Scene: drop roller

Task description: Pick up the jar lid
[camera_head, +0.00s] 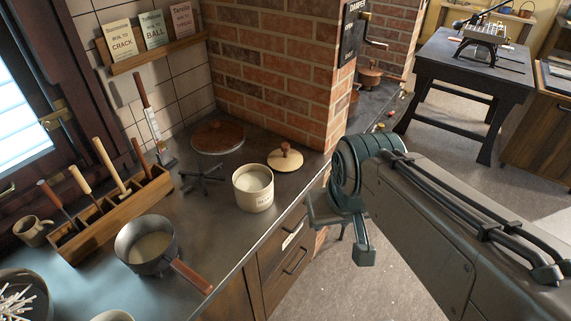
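The jar lid (285,158) is a round cream disc with a brown wooden knob. It lies on the dark countertop close to the brick wall. An open cream jar (253,191) with pale contents stands just in front of it, slightly left. My arm reaches in from the right, and my gripper (361,247) hangs at its end, off the counter's front edge. It is to the right of the lid, apart from it. Only part of my gripper shows, and I cannot tell its opening. I see nothing held in it.
A wooden tool rack (113,215) stands along the window side. A dark stand (203,177) and a round brown-topped object (218,137) are left of the lid. The brick wall (275,75) rises behind it.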

